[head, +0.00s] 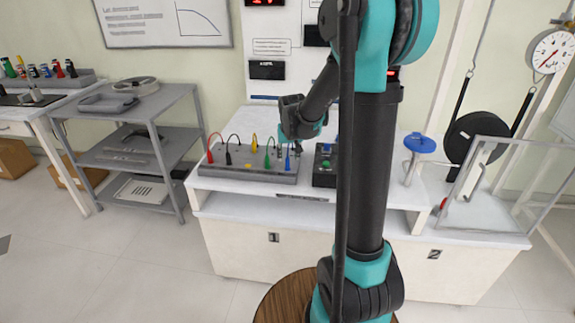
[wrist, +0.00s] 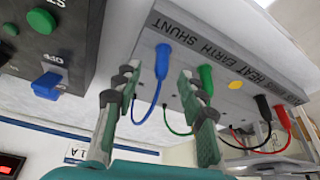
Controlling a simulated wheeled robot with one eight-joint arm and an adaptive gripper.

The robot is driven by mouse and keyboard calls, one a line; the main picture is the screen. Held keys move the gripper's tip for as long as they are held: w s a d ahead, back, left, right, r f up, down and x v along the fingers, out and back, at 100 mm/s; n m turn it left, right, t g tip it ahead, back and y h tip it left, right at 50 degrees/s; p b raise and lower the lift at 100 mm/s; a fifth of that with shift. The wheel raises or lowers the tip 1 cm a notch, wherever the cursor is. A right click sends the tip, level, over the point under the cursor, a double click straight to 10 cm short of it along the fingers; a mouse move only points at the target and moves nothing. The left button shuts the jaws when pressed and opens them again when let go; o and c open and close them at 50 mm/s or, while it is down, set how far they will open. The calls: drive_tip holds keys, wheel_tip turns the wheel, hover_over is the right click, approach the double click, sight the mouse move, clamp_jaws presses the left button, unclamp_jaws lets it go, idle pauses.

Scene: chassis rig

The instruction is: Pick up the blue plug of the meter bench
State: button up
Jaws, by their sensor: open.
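The blue plug (wrist: 162,60) stands in the grey meter bench block (wrist: 222,92), below the word SHUNT, with a thin blue lead curving from it. It also shows small in the head view (head: 288,162) near the block's right end. My gripper (wrist: 158,78) is open and empty. Its two fingertips lie to either side of the blue plug in the wrist view, and the plug shows in the gap between them. I cannot tell how far the fingertips are from it. In the head view my gripper (head: 294,149) is just above that end of the block.
A dark control box (head: 325,165) with a blue switch (wrist: 47,85) stands close by.

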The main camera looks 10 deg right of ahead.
sight(288, 159)
drive_tip(key=shift+x, duration=2.5)
drive_tip(key=shift+s+a, duration=0.1)
drive_tip(key=shift+a, duration=0.05)
drive_tip(key=shift+c, duration=0.6)
clamp_jaws()
